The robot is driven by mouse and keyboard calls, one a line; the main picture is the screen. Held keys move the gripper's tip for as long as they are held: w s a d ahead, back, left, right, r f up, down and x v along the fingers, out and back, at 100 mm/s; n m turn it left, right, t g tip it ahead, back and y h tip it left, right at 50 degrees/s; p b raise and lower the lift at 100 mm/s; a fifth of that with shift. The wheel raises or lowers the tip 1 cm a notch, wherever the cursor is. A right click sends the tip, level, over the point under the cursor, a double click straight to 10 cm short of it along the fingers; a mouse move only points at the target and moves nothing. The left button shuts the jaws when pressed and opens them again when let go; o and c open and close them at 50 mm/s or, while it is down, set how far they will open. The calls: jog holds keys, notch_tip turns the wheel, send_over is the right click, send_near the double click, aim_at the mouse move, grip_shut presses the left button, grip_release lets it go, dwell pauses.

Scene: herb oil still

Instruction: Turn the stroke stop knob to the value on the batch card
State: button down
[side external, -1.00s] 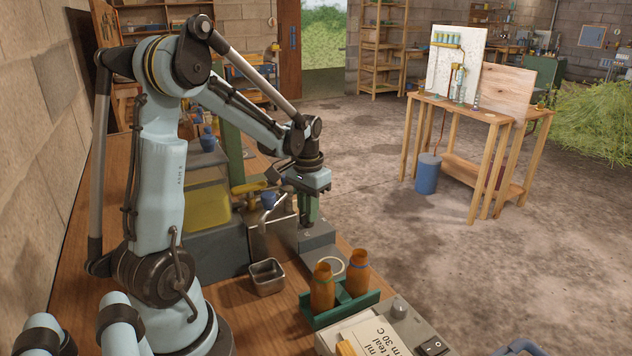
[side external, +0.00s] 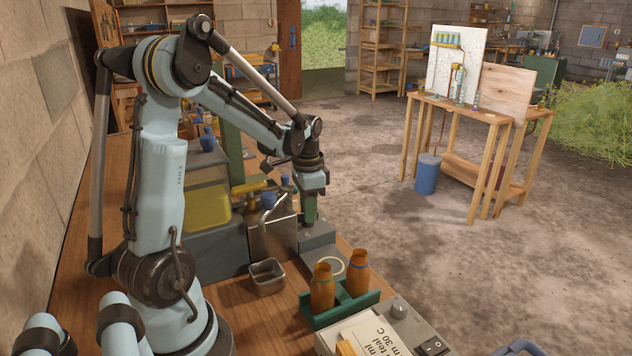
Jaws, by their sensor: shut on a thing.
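My gripper (side external: 312,190) points down at the top of a green post (side external: 310,208) on the grey filling stand. It is shut on what appears to be the stroke stop knob, which the jaws hide; no scale or pointer can be read. The batch card (side external: 362,338) is a pale sheet at the bottom edge, partly cut off. Only fragments such as "ml", "teal" and "m 30 C" show on it.
A steel can (side external: 272,240) and a yellow-filled tank (side external: 208,206) stand left of the gripper. A small metal tray (side external: 267,278) and two amber bottles (side external: 322,288) in a green rack (side external: 340,306) are nearer. A grey switch box (side external: 425,330) is at front right.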

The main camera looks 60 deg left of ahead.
jog(key=shift+m, duration=0.8)
jog(key=c, duration=1.1)
grip_release()
jog(key=shift+r, duration=0.15)
notch_tip(320, 180, up, 12)
jog(key=shift+f, duration=0.1)
jog(key=shift+d, duration=0.1)
jog(key=s+d+f+n+t, duration=0.1)
jog(key=d+t, duration=0.1)
jog(key=d, duration=0.4)
jog(key=s+d+f+n+t, duration=0.1)
jog(key=d+t, duration=0.1)
jog(key=d, duration=0.5)
jog(key=s+d+f+n+t, duration=0.1)
jog(key=d+f+t, duration=0.1)
jog(key=d, duration=0.5)
jog(key=shift+s+n+t, duration=0.15)
jog(key=shift+n+t, duration=0.15)
jog(key=shift+t, duration=0.3)
